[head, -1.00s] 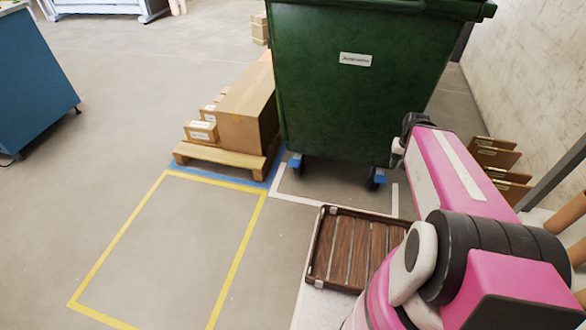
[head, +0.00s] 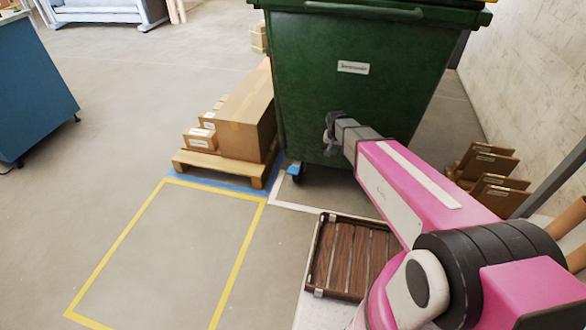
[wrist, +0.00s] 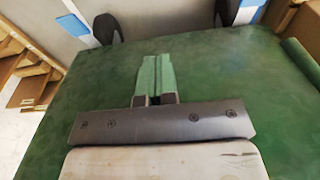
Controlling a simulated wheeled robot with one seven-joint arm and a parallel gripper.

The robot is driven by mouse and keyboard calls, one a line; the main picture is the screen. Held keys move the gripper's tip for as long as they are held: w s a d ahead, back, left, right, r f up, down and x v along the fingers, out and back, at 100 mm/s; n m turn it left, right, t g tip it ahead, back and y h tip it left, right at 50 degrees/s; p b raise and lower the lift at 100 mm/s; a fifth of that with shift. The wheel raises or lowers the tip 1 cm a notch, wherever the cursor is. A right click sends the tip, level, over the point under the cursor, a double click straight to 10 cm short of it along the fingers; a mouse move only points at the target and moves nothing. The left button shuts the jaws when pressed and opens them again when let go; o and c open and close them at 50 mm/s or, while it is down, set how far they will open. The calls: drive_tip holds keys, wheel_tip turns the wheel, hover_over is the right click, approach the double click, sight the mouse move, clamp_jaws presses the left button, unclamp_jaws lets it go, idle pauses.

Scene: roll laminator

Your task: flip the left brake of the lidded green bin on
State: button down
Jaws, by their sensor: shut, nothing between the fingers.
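The right caster is hidden behind my arm. My gripper (head: 331,131) is in front of the bin's lower front, above and right of the left brake. In the wrist view my gripper (wrist: 155,68) is shut and empty before the green wall, with two dark casters at the top edge.
A pallet (head: 215,167) with cardboard boxes (head: 245,115) stands close left of the bin. A brown slatted tray (head: 345,255) lies in front. Wooden panels (head: 490,165) lean by the right wall. The yellow-marked floor at left is clear.

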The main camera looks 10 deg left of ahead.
drive_tip(key=w+a+f, duration=0.2)
drive_tip(key=a+f, duration=0.1)
drive_tip(key=a, duration=0.7)
drive_tip(key=w+a+f+t, duration=0.1)
drive_tip(key=a+f, duration=0.3)
drive_tip(key=a, duration=0.6)
drive_tip(key=shift+w, duration=0.35)
hover_over(293, 170)
drive_tip(key=x, duration=0.3)
drive_tip(key=s+x, duration=0.1)
drive_tip(key=x, duration=0.5)
drive_tip(key=shift+s+a+f, duration=0.1)
drive_tip(key=shift+s+f, duration=0.25)
drive_tip(key=shift+f, duration=0.1)
drive_tip(key=f, duration=0.3)
drive_tip(key=shift+s, duration=0.35)
drive_tip(key=shift+s+f, duration=0.1)
drive_tip(key=shift+f, duration=0.4)
drive_tip(key=shift+s+f, duration=0.1)
